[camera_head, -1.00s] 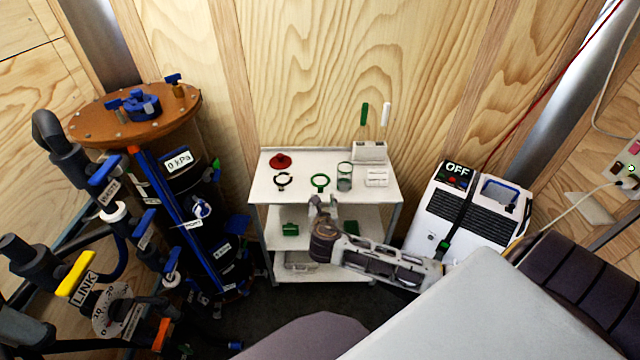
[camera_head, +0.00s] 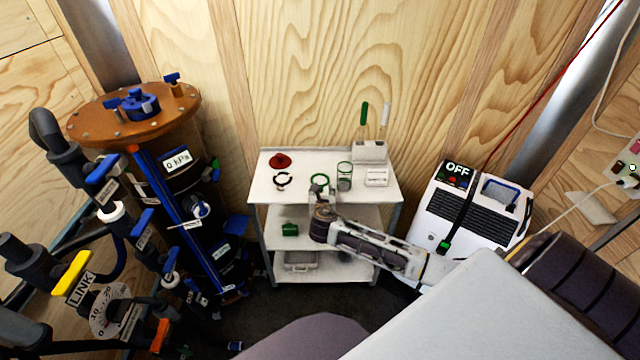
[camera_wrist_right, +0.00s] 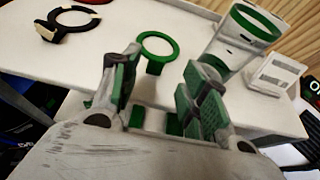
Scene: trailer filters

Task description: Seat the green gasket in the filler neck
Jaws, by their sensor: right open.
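The green gasket (camera_head: 320,181) is a ring with a small tab, lying on the top shelf of the white cart (camera_head: 300,159). In the right wrist view the gasket (camera_wrist_right: 158,37) lies just beyond my right gripper (camera_wrist_right: 160,75), between and ahead of its green-padded fingers. My right gripper (camera_head: 321,192) is open and empty at the cart's front edge, apart from the gasket. The filler neck is not clear to me; a blue fitting (camera_head: 140,104) sits on the brown lid of the tall black vessel (camera_head: 180,205) at left. My left gripper is not in view.
A white unit marked OFF (camera_head: 470,215) stands right. Pipes and valves crowd the left.

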